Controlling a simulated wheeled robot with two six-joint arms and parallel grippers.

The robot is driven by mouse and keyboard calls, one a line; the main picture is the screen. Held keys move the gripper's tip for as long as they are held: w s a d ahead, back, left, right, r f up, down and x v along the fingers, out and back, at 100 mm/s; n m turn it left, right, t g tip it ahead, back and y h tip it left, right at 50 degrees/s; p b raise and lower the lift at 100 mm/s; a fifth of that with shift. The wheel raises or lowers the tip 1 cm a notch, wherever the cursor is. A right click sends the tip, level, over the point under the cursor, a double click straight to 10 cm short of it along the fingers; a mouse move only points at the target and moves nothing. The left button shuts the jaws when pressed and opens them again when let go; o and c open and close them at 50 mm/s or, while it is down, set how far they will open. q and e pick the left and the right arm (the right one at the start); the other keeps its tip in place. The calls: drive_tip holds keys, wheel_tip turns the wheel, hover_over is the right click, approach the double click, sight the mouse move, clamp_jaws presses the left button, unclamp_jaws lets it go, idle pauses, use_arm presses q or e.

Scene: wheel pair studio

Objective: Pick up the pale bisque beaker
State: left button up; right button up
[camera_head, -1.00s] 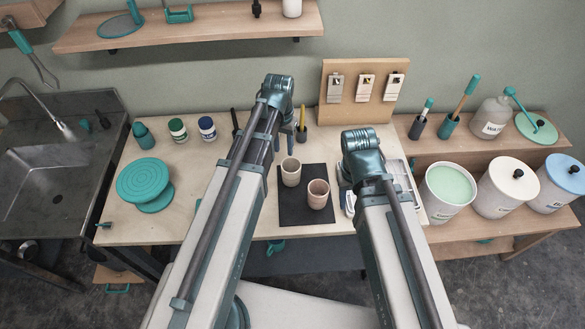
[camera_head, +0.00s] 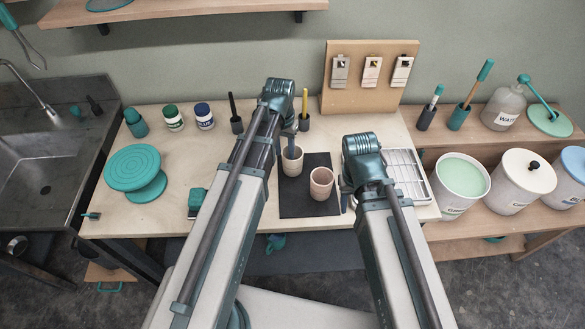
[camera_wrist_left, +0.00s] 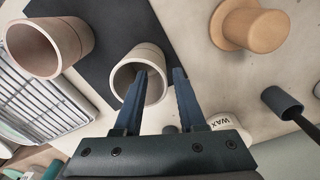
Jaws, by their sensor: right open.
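The pale bisque beaker (camera_head: 292,160) stands upright on a dark mat (camera_head: 296,203), the paler of two beakers there. It also shows in the left wrist view (camera_wrist_left: 154,92). My left gripper (camera_head: 290,148) is open at its rim. In the left wrist view the gripper (camera_wrist_left: 160,72) has one finger over the beaker's mouth and the other outside its right wall; I cannot tell whether they touch it. My right gripper (camera_head: 346,190) is mostly hidden by its own arm, right of the mat, and appears empty.
A pinker beaker (camera_head: 321,183) stands close by, front right on the mat. Behind are dark brush pots (camera_head: 303,122). A white slatted tray (camera_head: 405,172) lies to the right. A tan knobbed object (camera_wrist_left: 246,24) and a wax container (camera_wrist_left: 226,121) show in the left wrist view.

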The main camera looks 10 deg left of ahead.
use_arm(q)
wheel_tip(320, 180, down, 5)
drive_tip(key=b, duration=0.5)
drive_tip(key=shift+w+a+f, duration=0.1)
drive_tip(key=shift+a+f, duration=0.05)
drive_tip(key=shift+f, duration=0.05)
use_arm(e)
wheel_tip(320, 180, down, 5)
drive_tip(key=shift+f, duration=0.2)
use_arm(q)
drive_tip(key=shift+r, duration=0.1)
use_arm(e)
drive_tip(key=shift+r, duration=0.1)
use_arm(q)
clamp_jaws()
idle(0.6)
